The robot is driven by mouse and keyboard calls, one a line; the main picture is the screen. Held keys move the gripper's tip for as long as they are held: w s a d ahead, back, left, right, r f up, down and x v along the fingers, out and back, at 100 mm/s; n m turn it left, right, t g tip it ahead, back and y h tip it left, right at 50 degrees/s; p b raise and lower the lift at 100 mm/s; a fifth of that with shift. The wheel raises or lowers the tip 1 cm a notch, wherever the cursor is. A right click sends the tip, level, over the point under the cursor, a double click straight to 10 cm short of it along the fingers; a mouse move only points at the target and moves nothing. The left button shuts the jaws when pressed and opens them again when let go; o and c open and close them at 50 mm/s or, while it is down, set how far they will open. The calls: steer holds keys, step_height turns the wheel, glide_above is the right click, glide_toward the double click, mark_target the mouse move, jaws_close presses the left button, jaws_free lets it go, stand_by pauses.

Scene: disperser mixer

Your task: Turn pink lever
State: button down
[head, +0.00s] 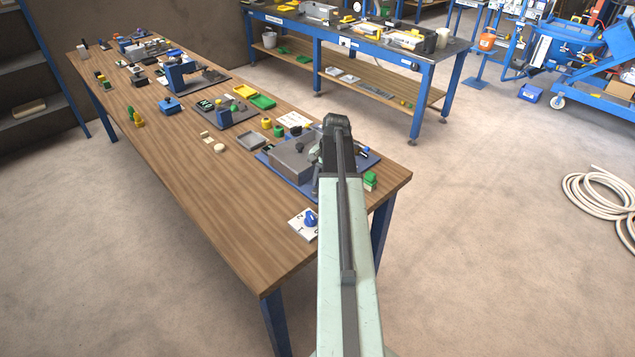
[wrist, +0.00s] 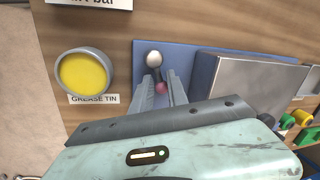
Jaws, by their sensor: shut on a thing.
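The pink lever end (wrist: 161,87) shows between my gripper's fingers in the wrist view. My gripper (wrist: 160,94) is shut on it, low over a blue base plate (wrist: 185,56). A dark stem runs up from the pink part to a pale round knob (wrist: 154,59) just beyond the fingertips. The fingers hide the sides of the pink part. In the head view my arm covers the lever, and the blue plate (head: 268,161) with its grey metal box (head: 290,158) shows beside the arm.
In the wrist view a grease tin (wrist: 83,74) with yellow contents stands left of the plate, and the metal box (wrist: 255,82) stands close on the right. In the head view a white tile with a blue knob (head: 310,219) lies near the table edge. The wooden table's near end (head: 245,245) is clear.

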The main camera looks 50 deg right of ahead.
steer(key=shift+s+d+m+h, duration=0.1)
steer(key=shift+s+m+h, duration=0.15)
steer(key=shift+m, duration=0.7)
steer(key=shift+s+d+m+h, duration=0.15)
steer(key=shift+s+m, duration=0.1)
steer(key=shift+m, duration=0.7)
steer(key=shift+s+a, duration=0.1)
steer(key=c, duration=1.3)
jaws_free()
steer(key=shift+a+r, duration=0.1)
steer(key=shift+r, duration=0.05)
steer(key=shift+r+p, duration=0.3)
steer(key=shift+p, duration=0.15)
step_height(320, 180, up, 7)
steer(key=s+p, duration=0.1)
steer(key=p, duration=0.5)
steer(key=shift+s+p, duration=0.2)
steer(key=shift+p, duration=0.15)
